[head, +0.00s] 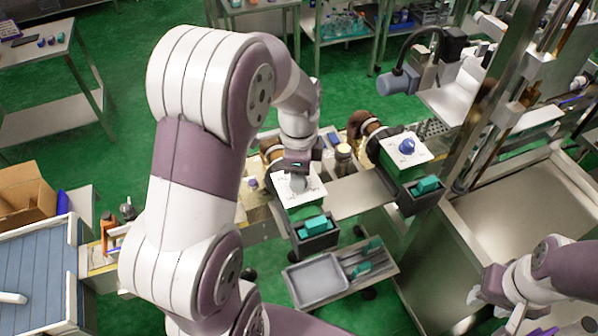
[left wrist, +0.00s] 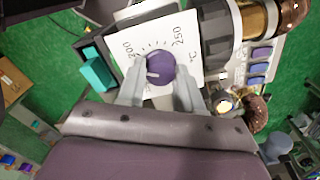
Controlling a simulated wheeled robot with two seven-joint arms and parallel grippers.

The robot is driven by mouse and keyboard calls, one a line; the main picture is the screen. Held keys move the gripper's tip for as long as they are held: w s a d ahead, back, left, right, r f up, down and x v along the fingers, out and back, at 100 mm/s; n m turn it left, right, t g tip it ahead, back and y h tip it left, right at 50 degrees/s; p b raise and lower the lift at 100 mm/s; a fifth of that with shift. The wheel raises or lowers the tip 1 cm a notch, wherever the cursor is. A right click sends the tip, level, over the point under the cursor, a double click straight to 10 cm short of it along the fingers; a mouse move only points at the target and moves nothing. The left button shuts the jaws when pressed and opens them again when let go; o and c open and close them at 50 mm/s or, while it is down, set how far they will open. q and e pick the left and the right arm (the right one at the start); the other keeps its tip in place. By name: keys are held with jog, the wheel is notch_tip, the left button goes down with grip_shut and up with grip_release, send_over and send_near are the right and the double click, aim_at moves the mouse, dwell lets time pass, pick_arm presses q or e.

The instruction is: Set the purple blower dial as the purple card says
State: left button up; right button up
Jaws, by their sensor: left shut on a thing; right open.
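The purple blower dial (left wrist: 160,67) sits on a white scale plate (left wrist: 178,32) marked 200, 250 and °C. Its pale pointer line points left in the left wrist view. My left gripper (left wrist: 160,88) is shut on the dial, one finger on each side. In the head view my left gripper (head: 298,184) comes down on the left blower's plate (head: 312,190) and hides the dial. My right gripper (head: 486,292) is open and empty at the lower right, far from the blowers. I cannot make out a purple card with readable text.
A second blower with a blue dial (head: 407,146) stands to the right. Teal pieces sit in dark holders (head: 314,238) in front of both blowers. A grey tray (head: 318,279) lies below. A steel post (head: 490,110) rises between the blowers and my right arm.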

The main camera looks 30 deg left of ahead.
dwell(0.3)
pick_arm(q)
jog(key=o, duration=1)
jog(key=shift+o, duration=0.2)
jog(key=shift+w+r+b, duration=0.1)
jog(key=shift+r+b, duration=0.25)
jog(key=shift+r, duration=0.2)
notch_tip(320, 180, up, 5)
jog(key=shift+f, duration=0.1)
notch_tip(320, 180, up, 7)
jog(key=p, duration=0.6)
jog(key=shift+f, duration=0.1)
